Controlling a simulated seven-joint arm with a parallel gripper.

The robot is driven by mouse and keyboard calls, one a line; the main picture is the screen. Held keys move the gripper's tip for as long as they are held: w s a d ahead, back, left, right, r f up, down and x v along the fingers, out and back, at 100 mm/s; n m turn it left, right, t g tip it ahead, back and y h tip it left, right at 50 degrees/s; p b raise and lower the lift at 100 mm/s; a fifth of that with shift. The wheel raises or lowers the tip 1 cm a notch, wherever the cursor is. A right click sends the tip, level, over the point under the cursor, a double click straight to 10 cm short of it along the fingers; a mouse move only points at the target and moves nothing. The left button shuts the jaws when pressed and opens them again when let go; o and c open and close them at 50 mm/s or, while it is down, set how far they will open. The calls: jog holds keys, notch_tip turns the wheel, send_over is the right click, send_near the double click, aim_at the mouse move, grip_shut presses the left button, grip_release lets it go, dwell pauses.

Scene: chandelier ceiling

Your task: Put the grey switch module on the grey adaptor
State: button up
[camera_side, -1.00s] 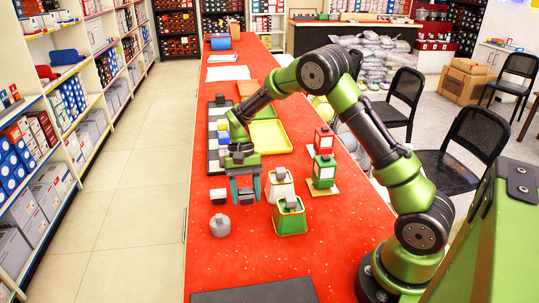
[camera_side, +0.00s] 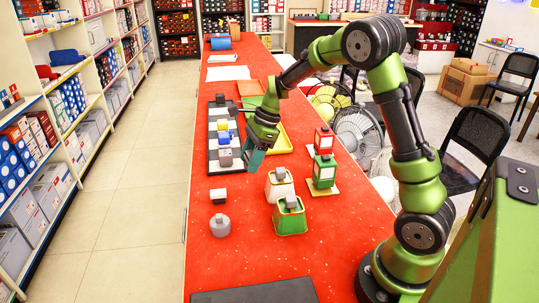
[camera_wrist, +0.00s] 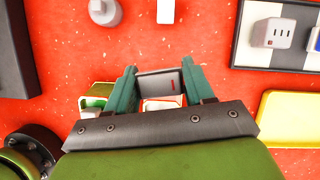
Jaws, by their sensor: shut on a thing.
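My gripper (camera_wrist: 160,88) is shut on the grey switch module (camera_wrist: 171,82), a grey block with a small red mark, held between its teal fingers. In the side view my gripper (camera_side: 256,157) is tilted above the table, to the right of the grey adaptor (camera_side: 225,158); the held module is not clear there. The adaptor is a small grey block with dark slots, on the black-and-white board (camera_side: 213,168). It also shows at the upper right of the wrist view (camera_wrist: 273,33), apart from my gripper.
Blue (camera_side: 223,137) and yellow (camera_side: 222,125) blocks stand behind the adaptor. A yellow tray (camera_side: 284,139) lies to the right. White (camera_side: 279,190) and green (camera_side: 290,222) holders, a white block (camera_side: 218,195) and a round grey piece (camera_side: 220,226) stand nearer. Red table surface is clear between them.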

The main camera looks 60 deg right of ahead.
jog(key=d+m+t+h, duration=0.2)
jog(key=m, duration=0.4)
jog(key=m+h, duration=0.2)
jog(key=m, duration=0.3)
send_over(222, 151)
jog(key=s, duration=0.1)
jog(key=shift+s+d+f, duration=0.1)
jog(key=shift+s+f, duration=0.05)
jog(key=shift+f, duration=2.25)
jog(key=shift+f, duration=0.15)
jog(key=o, duration=1)
